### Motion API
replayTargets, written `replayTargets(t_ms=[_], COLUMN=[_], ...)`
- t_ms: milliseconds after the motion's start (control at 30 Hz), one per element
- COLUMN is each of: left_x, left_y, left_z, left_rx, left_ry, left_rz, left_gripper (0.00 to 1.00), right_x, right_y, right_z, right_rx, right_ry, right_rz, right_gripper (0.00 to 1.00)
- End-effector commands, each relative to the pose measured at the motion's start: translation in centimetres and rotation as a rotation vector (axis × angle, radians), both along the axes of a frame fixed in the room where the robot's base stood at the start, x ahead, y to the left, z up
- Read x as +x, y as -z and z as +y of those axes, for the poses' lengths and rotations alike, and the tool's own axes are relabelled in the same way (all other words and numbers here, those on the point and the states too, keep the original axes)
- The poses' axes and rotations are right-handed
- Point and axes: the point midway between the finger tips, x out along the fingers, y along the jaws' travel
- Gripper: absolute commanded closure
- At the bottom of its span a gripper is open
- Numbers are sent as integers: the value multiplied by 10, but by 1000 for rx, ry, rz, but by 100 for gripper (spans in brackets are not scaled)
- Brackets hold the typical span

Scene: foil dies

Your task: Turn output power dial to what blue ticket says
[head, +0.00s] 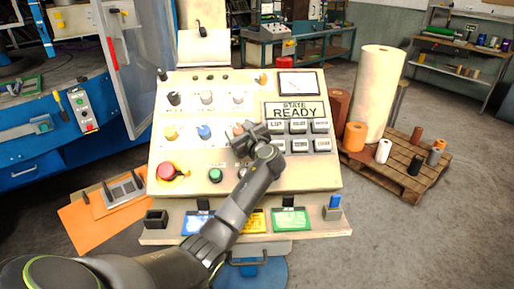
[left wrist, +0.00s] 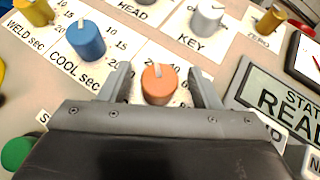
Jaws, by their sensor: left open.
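The orange dial (left wrist: 159,85) has a pale pointer on top. It sits between the spread fingers of my left gripper (left wrist: 160,79) in the left wrist view, with a gap visible on both sides. Its label is hidden by the gripper. In the head view my left gripper (head: 246,137) is over the panel and partly covers the orange dial (head: 237,129). A blue ticket (head: 197,223) lies on the front ledge of the control panel (head: 157,122). Its writing is too small to read. My right gripper is not in view.
Beside the orange dial are a blue dial (left wrist: 86,40) marked COOL sec and a yellow dial (left wrist: 34,11) by WELD sec. A display (head: 294,110) reads READY. A red button (head: 166,171), green button (head: 215,174), yellow ticket (head: 254,221) and green ticket (head: 291,218) are lower down.

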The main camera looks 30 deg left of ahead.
Motion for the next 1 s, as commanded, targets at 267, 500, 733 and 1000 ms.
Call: replayTargets(t_ms=[267,500,733,1000], left_x=[-33,-62,-74,-77], left_y=[1,-2,-5,-6], left_z=[-53,-96,-116,-119], left_rx=[-7,-6,-3,-1], left_ry=[2,2,2,0], left_rz=[-1,1,0,1], left_gripper=[43,43,43,43], right_x=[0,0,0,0], right_y=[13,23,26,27], right_z=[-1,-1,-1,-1], right_rx=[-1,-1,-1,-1], right_ry=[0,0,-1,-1], right_rz=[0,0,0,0], right_gripper=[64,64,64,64])
